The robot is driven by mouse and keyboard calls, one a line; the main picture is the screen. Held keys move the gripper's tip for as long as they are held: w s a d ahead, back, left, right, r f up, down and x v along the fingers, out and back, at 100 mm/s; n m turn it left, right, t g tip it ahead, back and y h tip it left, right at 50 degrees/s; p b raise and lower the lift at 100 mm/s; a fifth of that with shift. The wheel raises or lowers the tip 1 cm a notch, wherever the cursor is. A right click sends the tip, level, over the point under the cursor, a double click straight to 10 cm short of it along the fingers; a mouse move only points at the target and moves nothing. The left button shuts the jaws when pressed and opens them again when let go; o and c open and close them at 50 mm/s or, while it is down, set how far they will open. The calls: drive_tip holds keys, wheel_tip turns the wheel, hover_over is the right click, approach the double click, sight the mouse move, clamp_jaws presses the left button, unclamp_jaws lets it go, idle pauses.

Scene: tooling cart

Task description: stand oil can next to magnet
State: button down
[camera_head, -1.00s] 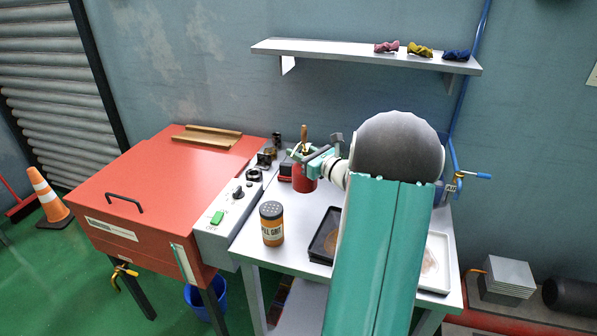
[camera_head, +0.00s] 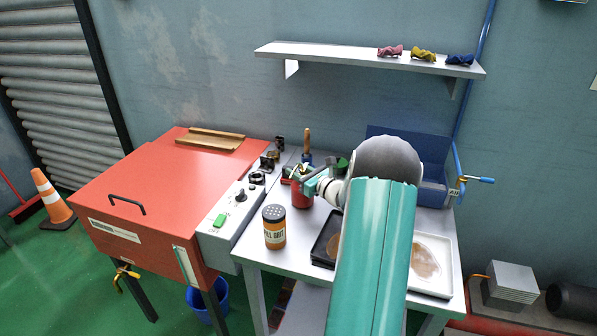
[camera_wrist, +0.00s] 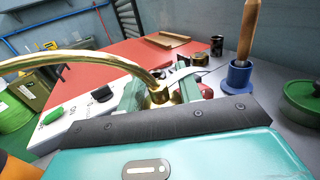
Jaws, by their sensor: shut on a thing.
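The oil can (camera_head: 301,194) is a red can with a brass top, near the left edge of the white cart top. Its curved brass spout (camera_wrist: 90,60) arches across the wrist view. My gripper (camera_head: 308,178) is shut on the can's top; its teal fingers also show in the wrist view (camera_wrist: 162,96). The can's body is hidden in the wrist view, and I cannot tell whether its base touches the cart. A small red and dark piece, apparently the magnet (camera_head: 286,176), is behind and left of the can, partly hidden. It also shows beyond my fingers in the wrist view (camera_wrist: 207,89).
A mill grit shaker (camera_head: 274,228) stands at the front left. A wooden-handled tool in a blue holder (camera_wrist: 238,75) and a green round container (camera_wrist: 302,98) are behind the can. A black tray (camera_head: 325,240) and white tray (camera_head: 430,285) occupy the front. A red cabinet (camera_head: 150,190) adjoins left.

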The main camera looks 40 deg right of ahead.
drive_tip(key=shift+f, duration=0.1)
drive_tip(key=c, duration=0.9)
unclamp_jaws()
drive_tip(key=shift+c, duration=0.2)
drive_tip(key=s, duration=1.2)
